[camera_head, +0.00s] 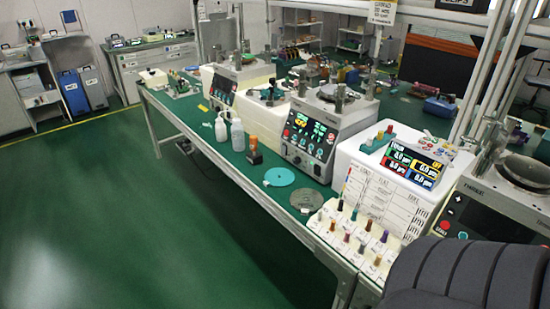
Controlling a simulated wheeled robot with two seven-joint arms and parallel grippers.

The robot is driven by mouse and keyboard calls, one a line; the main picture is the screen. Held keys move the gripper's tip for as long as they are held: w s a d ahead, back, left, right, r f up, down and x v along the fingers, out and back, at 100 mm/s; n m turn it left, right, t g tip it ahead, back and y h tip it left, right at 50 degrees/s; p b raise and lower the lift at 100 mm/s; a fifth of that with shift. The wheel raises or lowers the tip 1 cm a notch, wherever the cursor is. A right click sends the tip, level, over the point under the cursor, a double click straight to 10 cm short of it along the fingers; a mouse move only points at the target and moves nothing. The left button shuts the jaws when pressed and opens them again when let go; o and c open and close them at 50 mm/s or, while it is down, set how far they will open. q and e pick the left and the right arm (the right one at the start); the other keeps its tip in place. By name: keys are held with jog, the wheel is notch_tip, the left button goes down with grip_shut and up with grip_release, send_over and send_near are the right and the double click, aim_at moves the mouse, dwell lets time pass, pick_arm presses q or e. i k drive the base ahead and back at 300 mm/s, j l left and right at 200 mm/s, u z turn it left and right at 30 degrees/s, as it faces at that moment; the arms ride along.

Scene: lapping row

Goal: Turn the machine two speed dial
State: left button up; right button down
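Several lapping machines stand in a row along a green-topped bench. The middle machine (345,118) has a dark front panel (308,135) with coloured marks and small round controls. Another machine (247,72) stands behind it, farther along the bench. A third machine (507,197) is at the right edge, with round red and green controls (452,230) on its panel. No label shows which machine is number two, and the speed dial is too small to single out. Neither of my grippers is in view.
A white unit with a coloured readout (412,165) stands between the middle and right machines. Before it is a board of coloured knobs (360,236). Green floor (130,220) is clear at left.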

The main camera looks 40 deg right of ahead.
aim_at(297, 160)
jog(key=i+j, duration=0.1)
jog(key=i, duration=3.5)
jog(key=i+z, duration=0.15)
jog(key=z, duration=0.25)
jog(key=i+z, duration=0.15)
jog(key=z, duration=0.25)
jog(key=i+j+z, duration=0.1)
jog(key=z, duration=0.3)
jog(key=i+j+z, duration=0.1)
jog(key=z, duration=0.25)
jog(key=j, duration=0.1)
